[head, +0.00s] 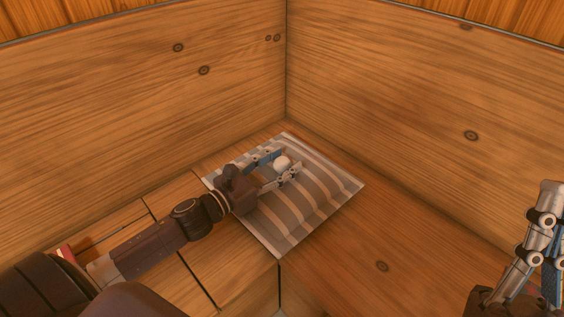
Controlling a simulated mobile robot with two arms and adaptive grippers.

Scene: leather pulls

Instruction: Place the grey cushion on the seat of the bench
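The wooden bench seat (347,252) runs into a corner between two high wooden panels. A flat grey and pale striped cloth-like piece (318,197) lies on the seat at the corner. I cannot tell whether it is the grey cushion; no other grey cushion shows. My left gripper (289,160) is low over the striped piece, its two fingers spread apart. A small white round thing (282,163) shows between its fingertips; I cannot tell whether they touch it. My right gripper (549,230) is at the lower right edge, partly cut off, away from the striped piece.
The left wooden panel (130,110) and the right wooden panel (420,110) rise behind the seat and close off the corner. The seat right of the striped piece is bare. A small red and white thing (65,252) shows at the lower left, mostly hidden by my arm.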

